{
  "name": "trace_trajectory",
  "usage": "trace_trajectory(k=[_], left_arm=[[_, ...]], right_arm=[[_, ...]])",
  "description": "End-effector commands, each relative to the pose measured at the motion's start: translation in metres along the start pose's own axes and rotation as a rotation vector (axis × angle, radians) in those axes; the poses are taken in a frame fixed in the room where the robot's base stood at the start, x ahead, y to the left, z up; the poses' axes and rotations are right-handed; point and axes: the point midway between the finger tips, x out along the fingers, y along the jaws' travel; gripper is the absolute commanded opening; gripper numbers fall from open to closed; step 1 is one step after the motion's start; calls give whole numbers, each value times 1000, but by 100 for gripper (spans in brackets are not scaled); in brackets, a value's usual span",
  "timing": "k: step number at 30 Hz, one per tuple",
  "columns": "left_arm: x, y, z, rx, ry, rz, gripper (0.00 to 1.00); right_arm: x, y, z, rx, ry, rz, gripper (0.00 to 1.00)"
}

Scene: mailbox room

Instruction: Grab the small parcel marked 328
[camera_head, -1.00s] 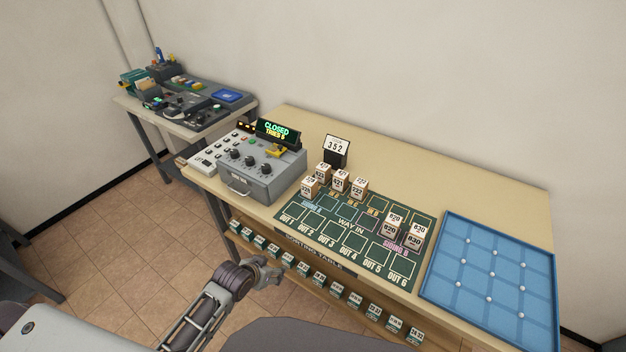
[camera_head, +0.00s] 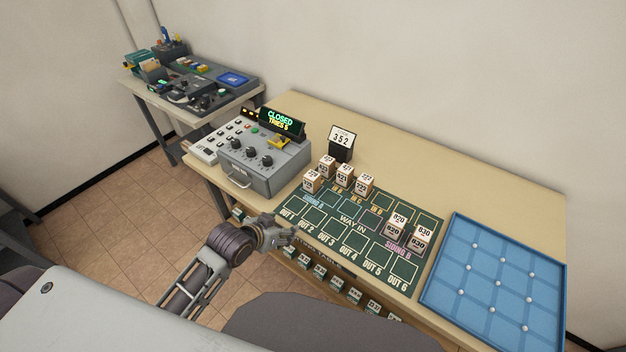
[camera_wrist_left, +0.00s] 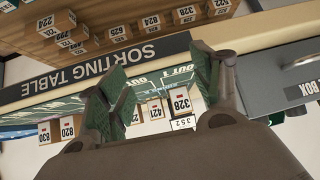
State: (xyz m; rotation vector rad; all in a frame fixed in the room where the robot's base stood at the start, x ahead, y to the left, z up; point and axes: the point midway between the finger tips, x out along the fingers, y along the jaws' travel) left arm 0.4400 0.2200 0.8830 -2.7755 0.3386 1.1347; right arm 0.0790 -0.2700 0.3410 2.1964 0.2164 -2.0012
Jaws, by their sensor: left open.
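The parcel marked 328 (camera_wrist_left: 180,100) shows in the left wrist view, a small brown box with a white label, between the open fingers but beyond them. In the head view it appears to be the leftmost box (camera_head: 312,181) of a small group on the sorting table, though its label is hard to read there. My left gripper (camera_head: 282,236) is open and empty at the front edge of the table, short of the boxes; its green finger pads show in the left wrist view (camera_wrist_left: 158,88). My right gripper is out of view.
The grey lock box (camera_head: 262,165) stands left of the parcels and a 352 sign (camera_head: 341,140) behind them. A parcel marked 421 (camera_wrist_left: 156,111) is beside 328. Parcels 820 (camera_head: 397,226) and 830 (camera_head: 418,239) sit right, before a blue tray (camera_head: 470,290). A shelf below holds several boxes.

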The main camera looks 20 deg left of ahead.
Motion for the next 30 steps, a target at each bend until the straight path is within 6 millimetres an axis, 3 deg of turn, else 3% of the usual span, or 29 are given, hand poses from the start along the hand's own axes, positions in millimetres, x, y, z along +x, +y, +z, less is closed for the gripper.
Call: trace_trajectory(k=[14,21,30], left_arm=[[0,-6,-37,18,159,30,65],[0,-12,-66,24,295,61,65],[-6,-18,-94,27,424,93,65]], right_arm=[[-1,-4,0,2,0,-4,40],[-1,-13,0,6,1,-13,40],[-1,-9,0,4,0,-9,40]])
